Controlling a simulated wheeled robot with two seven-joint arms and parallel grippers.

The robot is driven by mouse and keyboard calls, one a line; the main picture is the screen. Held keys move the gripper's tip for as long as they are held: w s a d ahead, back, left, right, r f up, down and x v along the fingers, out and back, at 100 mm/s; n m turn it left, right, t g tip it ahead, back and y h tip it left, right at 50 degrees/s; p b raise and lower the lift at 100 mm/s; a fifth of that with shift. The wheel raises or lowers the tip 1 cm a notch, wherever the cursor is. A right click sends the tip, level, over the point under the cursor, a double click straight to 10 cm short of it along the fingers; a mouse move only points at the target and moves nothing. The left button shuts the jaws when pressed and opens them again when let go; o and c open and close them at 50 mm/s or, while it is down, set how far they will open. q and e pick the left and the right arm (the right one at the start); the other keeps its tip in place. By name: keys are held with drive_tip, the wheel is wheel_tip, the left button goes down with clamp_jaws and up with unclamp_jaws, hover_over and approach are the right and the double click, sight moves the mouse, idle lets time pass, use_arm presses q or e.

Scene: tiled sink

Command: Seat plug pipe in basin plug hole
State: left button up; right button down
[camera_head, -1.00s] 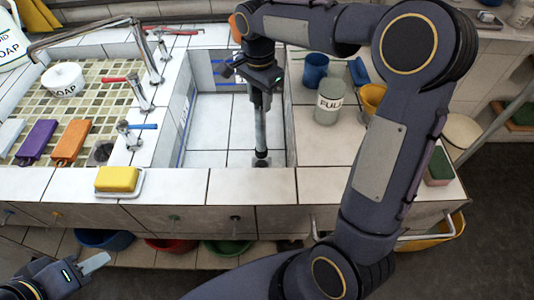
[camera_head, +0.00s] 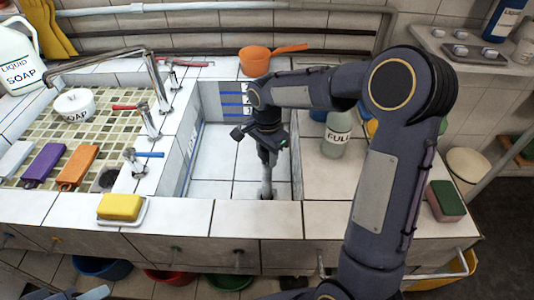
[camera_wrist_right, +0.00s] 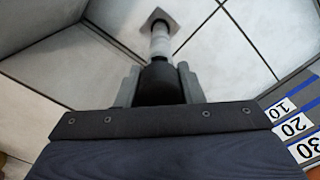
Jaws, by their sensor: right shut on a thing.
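My right gripper (camera_head: 266,150) is down inside the white tiled basin (camera_head: 210,165), pointing downward. It is shut on the plug pipe (camera_head: 267,180), a grey upright tube. In the right wrist view, the pipe (camera_wrist_right: 160,42) runs from a black part between the fingers (camera_wrist_right: 160,82) to a square grey plate (camera_wrist_right: 158,17) around the plug hole on the basin floor. Its lower end meets the plate there; how deep it sits I cannot tell. In the head view the basin's front rim is close to the pipe's foot.
Basin walls stand close around my right gripper, with a depth scale (camera_wrist_right: 296,125) on one. A grey-green bottle (camera_head: 336,135) stands on the right counter. An orange pan (camera_head: 262,59) is behind the basin. Taps (camera_head: 135,160) and a yellow soap (camera_head: 120,206) are left.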

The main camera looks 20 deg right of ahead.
drive_tip(key=c, duration=1)
unclamp_jaws()
drive_tip(key=shift+f, duration=0.1)
drive_tip(key=shift+o, duration=0.2)
